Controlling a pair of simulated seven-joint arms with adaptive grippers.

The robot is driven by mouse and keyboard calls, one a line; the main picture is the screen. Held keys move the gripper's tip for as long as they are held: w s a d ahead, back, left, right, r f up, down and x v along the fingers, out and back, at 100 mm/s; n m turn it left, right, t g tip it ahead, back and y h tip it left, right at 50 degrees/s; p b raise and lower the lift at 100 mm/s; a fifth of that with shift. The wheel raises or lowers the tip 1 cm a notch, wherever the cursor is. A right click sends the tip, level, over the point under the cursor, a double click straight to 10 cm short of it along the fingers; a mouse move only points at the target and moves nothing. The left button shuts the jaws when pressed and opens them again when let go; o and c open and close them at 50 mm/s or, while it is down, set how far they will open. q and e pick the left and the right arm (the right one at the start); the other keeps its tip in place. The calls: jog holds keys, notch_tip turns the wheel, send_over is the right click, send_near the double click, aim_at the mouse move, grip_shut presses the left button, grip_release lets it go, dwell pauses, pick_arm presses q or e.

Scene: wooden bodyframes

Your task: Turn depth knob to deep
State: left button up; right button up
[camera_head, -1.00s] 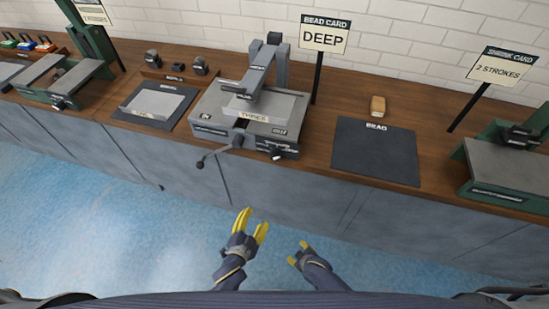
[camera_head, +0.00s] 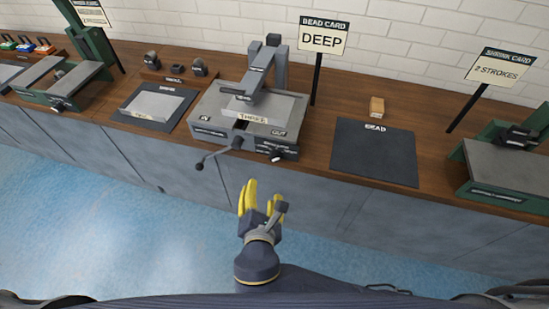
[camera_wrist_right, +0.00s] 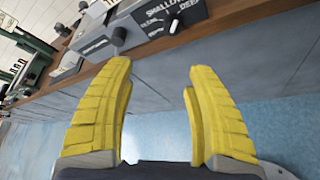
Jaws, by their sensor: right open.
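The depth knob (camera_head: 277,156) is a small dark knob with a white mark on the front of the grey bead machine (camera_head: 208,121). In the right wrist view the knob (camera_wrist_right: 173,26) sits beside a dial plate lettered SHALLOW and DEEP; I cannot tell which setting it points at. The bead card (camera_head: 323,37) reads DEEP. My right gripper (camera_head: 262,195), with yellow fingers, is open and empty in front of the bench, below the knob and apart from it. Its fingers also show in the right wrist view (camera_wrist_right: 157,78). My left gripper is not in view.
A crank handle (camera_head: 217,153) sticks out from the machine's front, left of the knob. A dark bead mat (camera_head: 375,155) and a small wooden block (camera_head: 377,107) lie to the right. A green-framed machine (camera_head: 506,172) stands far right. The space before the bench is clear.

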aim_at(275, 159)
jog(key=shift+n+h, duration=0.5)
jog(key=shift+h, duration=0.1)
jog(key=x, duration=0.6)
jog(key=d+x, duration=0.1)
jog(key=x, duration=0.4)
jog(key=d+x, duration=0.1)
jog(key=x, duration=0.5)
jog(key=shift+w+r, duration=0.1)
jog(key=shift+w, duration=0.2)
jog(key=shift+c, duration=0.2)
grip_shut()
